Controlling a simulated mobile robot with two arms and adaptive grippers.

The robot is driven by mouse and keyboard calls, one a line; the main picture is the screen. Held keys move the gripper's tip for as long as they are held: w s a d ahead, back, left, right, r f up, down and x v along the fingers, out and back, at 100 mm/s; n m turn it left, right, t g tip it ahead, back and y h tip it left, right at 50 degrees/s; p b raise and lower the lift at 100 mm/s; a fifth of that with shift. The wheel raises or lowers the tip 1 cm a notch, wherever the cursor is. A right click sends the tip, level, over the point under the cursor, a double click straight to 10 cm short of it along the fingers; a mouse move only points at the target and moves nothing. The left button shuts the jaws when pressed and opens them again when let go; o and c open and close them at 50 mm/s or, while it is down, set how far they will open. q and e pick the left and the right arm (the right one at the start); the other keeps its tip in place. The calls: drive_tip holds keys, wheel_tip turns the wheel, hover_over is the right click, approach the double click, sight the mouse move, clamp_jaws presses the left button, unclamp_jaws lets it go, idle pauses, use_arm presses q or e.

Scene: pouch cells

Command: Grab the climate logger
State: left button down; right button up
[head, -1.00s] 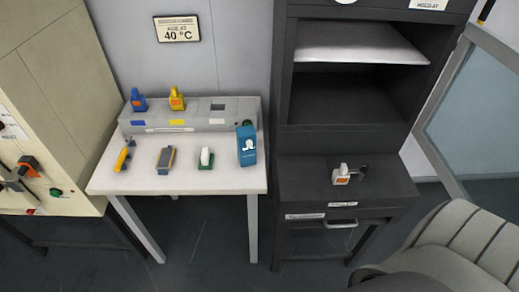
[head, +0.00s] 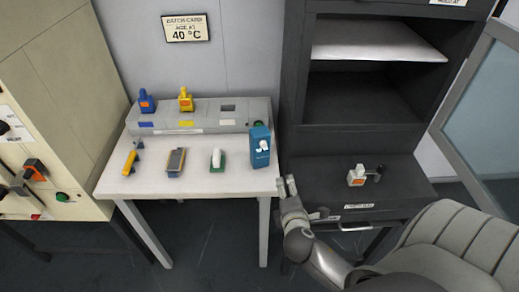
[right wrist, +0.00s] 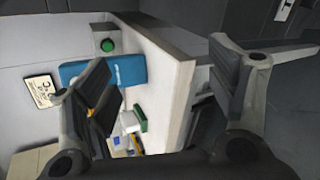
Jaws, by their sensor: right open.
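No object carries a readable name, so I cannot tell for certain which is the climate logger. On the white table (head: 225,186) are a blue upright box (head: 260,150) with a white mark, a white piece on a green base (head: 217,160), a grey device with yellow edges (head: 175,162) and a yellow tool (head: 130,162). My right gripper (head: 287,187) is open and empty, off the table's right front corner. In the right wrist view the blue box (right wrist: 130,70) shows beyond the open fingers (right wrist: 162,62), apart from them. My left gripper is out of view.
A grey rack (head: 205,113) at the table's back holds a blue piece (head: 146,101) and a yellow piece (head: 185,100). A white piece with an orange label (head: 356,176) stands on the dark cabinet (head: 405,190). A chair (head: 450,245) stands at front right.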

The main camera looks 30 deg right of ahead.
wheel_tip(320, 180, up, 4)
drive_tip(key=n+t, duration=0.1)
drive_tip(key=n+t+y, duration=0.2)
drive_tip(key=n+t, duration=0.4)
drive_tip(key=n, duration=1)
approach(265, 145)
drive_tip(key=x, duration=0.3)
drive_tip(key=shift+n, duration=0.6)
drive_tip(key=x, duration=0.5)
drive_tip(key=shift+d+f+p, duration=0.1)
drive_tip(key=shift+p, duration=0.25)
drive_tip(key=shift+a+f+x, duration=0.1)
drive_tip(key=shift+x, duration=0.95)
drive_tip(key=shift+a+f+x, duration=0.1)
drive_tip(key=shift+f+x, duration=0.05)
drive_tip(key=shift+x, duration=0.95)
drive_tip(key=shift+a+f+x, duration=0.1)
drive_tip(key=shift+x, duration=0.95)
drive_tip(key=shift+c, duration=0.2)
drive_tip(key=c, duration=1.2)
drive_tip(key=shift+o, duration=0.2)
drive_tip(key=shift+r, duration=0.15)
